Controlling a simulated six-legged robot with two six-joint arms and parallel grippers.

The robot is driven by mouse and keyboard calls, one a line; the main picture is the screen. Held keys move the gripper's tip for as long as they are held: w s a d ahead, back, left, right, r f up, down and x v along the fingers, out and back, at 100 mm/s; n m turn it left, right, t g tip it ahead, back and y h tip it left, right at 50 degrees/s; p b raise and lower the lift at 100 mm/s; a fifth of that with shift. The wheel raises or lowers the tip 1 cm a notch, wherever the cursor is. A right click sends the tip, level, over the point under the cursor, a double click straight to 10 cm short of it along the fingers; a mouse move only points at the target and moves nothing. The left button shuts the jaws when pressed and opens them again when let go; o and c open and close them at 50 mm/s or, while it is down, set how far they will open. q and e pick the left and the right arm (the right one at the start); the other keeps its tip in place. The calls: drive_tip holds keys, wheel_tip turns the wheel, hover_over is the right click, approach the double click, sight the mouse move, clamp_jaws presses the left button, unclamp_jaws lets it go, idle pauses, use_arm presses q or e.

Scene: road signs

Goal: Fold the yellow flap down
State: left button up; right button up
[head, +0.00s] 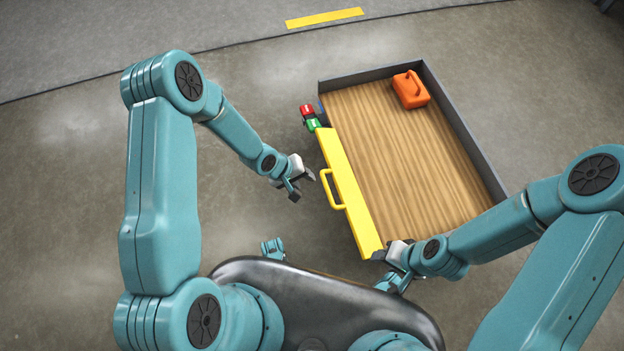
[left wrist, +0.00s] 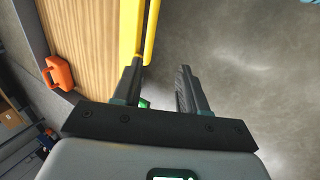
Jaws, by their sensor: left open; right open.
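The yellow flap (head: 349,190) runs along the left long side of a wood-floored bed (head: 395,150) and appears upright. Its yellow handle (head: 328,190) sticks out on the side away from the bed. My left gripper (head: 301,185) is open and empty, just left of the handle in the head view. In the left wrist view the handle (left wrist: 151,30) and flap (left wrist: 128,35) lie by the left fingertip; I cannot tell whether they touch. My right gripper (head: 383,264) is open by the flap's near end, partly hidden by its own arm.
Grey walls (head: 465,135) edge the bed's far and right sides. An orange canister (head: 410,90) stands in the far right corner.

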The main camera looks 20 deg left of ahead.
use_arm(q)
drive_tip(key=p+v, duration=0.1)
drive_tip(key=v, duration=0.3)
idle(0.6)
